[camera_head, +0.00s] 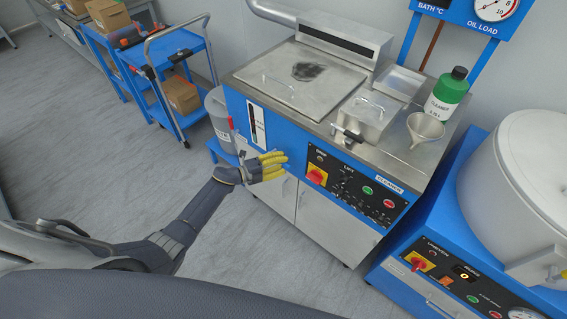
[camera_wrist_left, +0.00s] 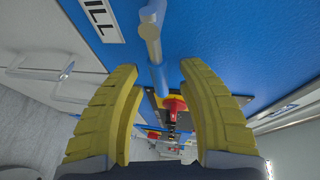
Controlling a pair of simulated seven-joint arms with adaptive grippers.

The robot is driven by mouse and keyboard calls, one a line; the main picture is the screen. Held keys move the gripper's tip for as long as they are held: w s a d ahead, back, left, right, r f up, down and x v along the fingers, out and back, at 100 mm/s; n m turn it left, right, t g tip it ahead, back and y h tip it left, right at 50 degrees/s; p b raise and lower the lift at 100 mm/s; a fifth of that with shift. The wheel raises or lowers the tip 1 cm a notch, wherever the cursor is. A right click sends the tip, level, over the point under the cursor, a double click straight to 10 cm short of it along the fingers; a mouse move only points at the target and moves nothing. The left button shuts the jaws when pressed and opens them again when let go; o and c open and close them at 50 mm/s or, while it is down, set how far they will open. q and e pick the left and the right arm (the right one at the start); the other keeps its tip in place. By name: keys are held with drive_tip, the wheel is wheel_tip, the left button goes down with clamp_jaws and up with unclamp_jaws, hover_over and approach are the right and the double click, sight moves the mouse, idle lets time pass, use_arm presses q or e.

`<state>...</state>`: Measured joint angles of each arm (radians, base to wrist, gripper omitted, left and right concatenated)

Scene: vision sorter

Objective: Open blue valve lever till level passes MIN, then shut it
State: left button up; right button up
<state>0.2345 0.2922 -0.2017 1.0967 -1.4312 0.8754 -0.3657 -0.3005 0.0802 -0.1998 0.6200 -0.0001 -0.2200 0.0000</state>
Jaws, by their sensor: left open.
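My left gripper (camera_head: 270,164) has yellow fingers and is at the blue front of the cleaner machine, below and right of the white level gauge (camera_head: 257,124). In the left wrist view the gripper (camera_wrist_left: 160,70) is open. A blue lever (camera_wrist_left: 158,72) with a grey metal pivot end reaches down into the gap between the fingertips, and the fingers are apart from it. A white label ending in "ILL" (camera_wrist_left: 98,18) is beside the lever. In the head view the lever is not clear near my gripper. The gauge has a dark tube; its MIN mark is too small to read.
A red rotary switch (camera_head: 317,175) and a control panel are right of my gripper. A grey bucket (camera_head: 218,115) stands left of the machine. The floor at left is clear.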

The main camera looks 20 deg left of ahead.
use_arm(q)
drive_tip(key=shift+w+d+f, duration=0.1)
drive_tip(key=shift+w+d, duration=0.25)
drive_tip(key=shift+d, duration=0.05)
drive_tip(key=shift+c, duration=0.3)
clamp_jaws()
